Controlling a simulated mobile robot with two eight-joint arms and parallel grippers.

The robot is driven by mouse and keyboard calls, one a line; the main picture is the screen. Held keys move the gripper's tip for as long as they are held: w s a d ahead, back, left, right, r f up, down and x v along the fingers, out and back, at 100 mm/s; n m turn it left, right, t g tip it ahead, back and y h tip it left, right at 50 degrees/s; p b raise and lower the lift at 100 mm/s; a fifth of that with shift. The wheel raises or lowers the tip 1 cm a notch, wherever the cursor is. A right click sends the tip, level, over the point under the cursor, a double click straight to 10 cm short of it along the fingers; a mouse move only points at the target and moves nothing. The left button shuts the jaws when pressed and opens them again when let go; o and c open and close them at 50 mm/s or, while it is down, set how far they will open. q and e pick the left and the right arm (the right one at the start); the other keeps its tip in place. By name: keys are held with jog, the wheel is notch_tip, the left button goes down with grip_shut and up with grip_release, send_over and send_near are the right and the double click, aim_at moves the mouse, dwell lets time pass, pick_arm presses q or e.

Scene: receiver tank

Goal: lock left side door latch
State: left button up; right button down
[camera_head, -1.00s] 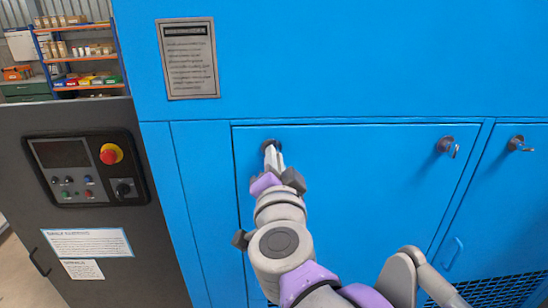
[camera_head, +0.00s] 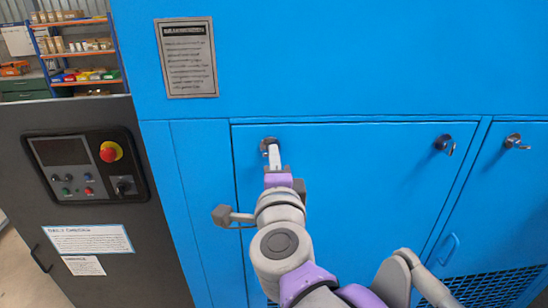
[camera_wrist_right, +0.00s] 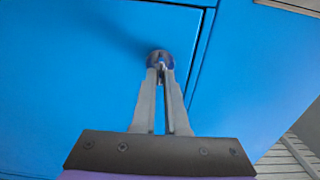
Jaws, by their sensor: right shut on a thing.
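The left latch (camera_head: 267,144) is a small round metal fitting near the upper left corner of the blue door (camera_head: 350,190). My right gripper (camera_head: 273,157) reaches up to it from below, its fingers shut on the latch's key. In the right wrist view, the two fingertips (camera_wrist_right: 160,72) meet at the latch (camera_wrist_right: 160,58), and they hide most of the key. The door looks flush with its frame. My left gripper is not in view.
A second latch (camera_head: 444,144) sits at the door's upper right, and another (camera_head: 515,142) on the neighbouring door. A dark control panel (camera_head: 85,165) with a red button stands at the left. A shelf (camera_head: 80,55) is behind it.

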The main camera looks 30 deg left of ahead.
jog(key=shift+r, duration=0.1)
dwell(0.4)
jog(key=c, duration=0.9)
grip_release()
jog(key=shift+c, duration=0.2)
jog(key=b+v, duration=0.1)
jog(key=v, duration=0.9)
jog(key=shift+s+d, duration=0.2)
jog(key=shift+s, duration=0.15)
